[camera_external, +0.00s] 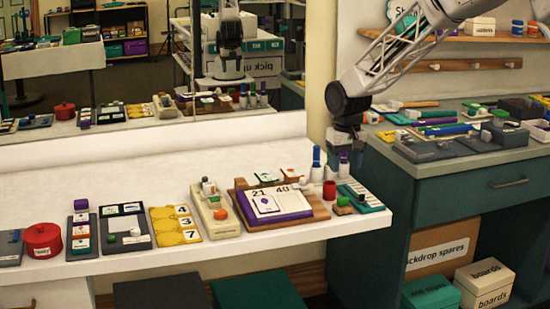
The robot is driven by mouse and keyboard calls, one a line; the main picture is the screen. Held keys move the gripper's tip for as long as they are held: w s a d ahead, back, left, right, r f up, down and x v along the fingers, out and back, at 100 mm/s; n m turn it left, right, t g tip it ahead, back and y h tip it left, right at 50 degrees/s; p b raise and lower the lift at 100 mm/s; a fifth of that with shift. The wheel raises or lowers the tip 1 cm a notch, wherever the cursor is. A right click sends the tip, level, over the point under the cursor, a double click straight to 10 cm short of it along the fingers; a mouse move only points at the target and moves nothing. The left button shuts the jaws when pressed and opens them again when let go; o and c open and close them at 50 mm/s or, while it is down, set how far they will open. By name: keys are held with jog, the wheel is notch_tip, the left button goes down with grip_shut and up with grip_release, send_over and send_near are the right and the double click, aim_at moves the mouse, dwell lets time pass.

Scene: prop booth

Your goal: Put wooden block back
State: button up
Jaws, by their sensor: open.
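My gripper (348,143) hangs pointing down above the right end of the white counter (160,262), close to the bottles there. Its jaws are open, and I see nothing held in them. A small brown block-like piece (343,208) with a green top sits near the counter's right end, below my gripper; I cannot tell for certain that it is the wooden block. It is beside a red cylinder (329,190) and a green striped tray (368,205). A wooden board (318,209) with a purple-edged number card (275,202) lies to the left.
Blue-topped (316,165) and purple-topped bottles stand close to my gripper. Several trays and a red round tin (43,240) line the counter leftward. A teal workbench (462,160) with crowded tools stands at right. The back strip of the counter is mostly clear.

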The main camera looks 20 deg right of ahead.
dwell(0.4)
jog(key=s+d+r+t, duration=0.1)
jog(key=s+d+r, duration=0.5)
jog(key=s+r, duration=0.35)
jog(key=s+d+r, duration=0.5)
jog(key=s+r, duration=0.4)
jog(key=s, duration=0.2)
jog(key=s+d+r, duration=0.1)
jog(key=s+d, duration=0.2)
jog(key=s, duration=1)
jog(key=s+d+r+t, duration=0.1)
jog(key=s+d, duration=0.2)
jog(key=s, duration=1)
jog(key=shift+d+r+t, duration=0.15)
jog(key=shift+d+t, duration=0.15)
